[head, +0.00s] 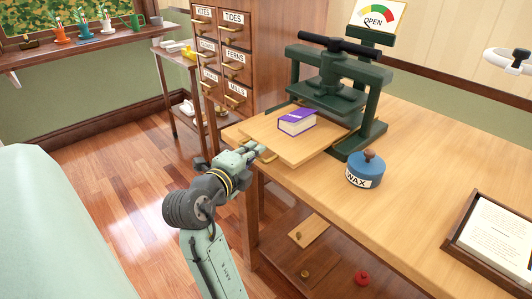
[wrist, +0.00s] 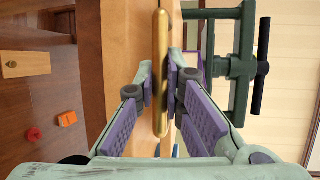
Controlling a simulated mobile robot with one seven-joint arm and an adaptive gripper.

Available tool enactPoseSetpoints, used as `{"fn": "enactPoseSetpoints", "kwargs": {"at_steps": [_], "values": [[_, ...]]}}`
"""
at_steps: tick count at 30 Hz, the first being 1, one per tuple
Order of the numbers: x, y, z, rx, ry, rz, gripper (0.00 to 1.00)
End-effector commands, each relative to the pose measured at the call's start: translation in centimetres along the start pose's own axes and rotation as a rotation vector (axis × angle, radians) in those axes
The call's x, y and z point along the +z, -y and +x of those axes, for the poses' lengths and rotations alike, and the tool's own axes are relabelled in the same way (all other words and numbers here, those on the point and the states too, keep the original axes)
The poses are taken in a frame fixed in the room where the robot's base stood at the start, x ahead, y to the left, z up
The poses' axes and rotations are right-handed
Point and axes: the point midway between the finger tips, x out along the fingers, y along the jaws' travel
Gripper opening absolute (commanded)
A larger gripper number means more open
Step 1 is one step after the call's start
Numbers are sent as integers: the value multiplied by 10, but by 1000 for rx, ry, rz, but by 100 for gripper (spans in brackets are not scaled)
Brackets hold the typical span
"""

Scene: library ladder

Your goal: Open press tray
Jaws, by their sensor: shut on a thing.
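The dark green press (head: 340,90) stands on the wooden table. Its flat wooden tray (head: 262,132) sticks out from under the press toward my gripper. A purple book with pale pages (head: 297,121) lies on the tray. My gripper (head: 257,151) is at the tray's front edge. In the wrist view, my gripper's fingers (wrist: 160,82) are closed around the long brass handle (wrist: 161,40) on the tray front. The handle is mostly hidden by my gripper in the head view. A dial sign marked OPEN (head: 375,20) stands above the press.
A blue WAX pot (head: 366,170) stands on the table right of the tray. A framed paper (head: 490,240) lies at the right. A drawer cabinet (head: 225,60) stands behind. A pale green surface (head: 50,230) is at the left; open floor lies between.

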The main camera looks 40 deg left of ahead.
Motion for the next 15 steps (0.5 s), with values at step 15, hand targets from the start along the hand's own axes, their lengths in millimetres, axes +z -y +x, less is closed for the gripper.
{"fn": "enactPoseSetpoints", "kwargs": {"at_steps": [15], "values": [[13, -8, -33, 1, -3, -2, 0]]}}
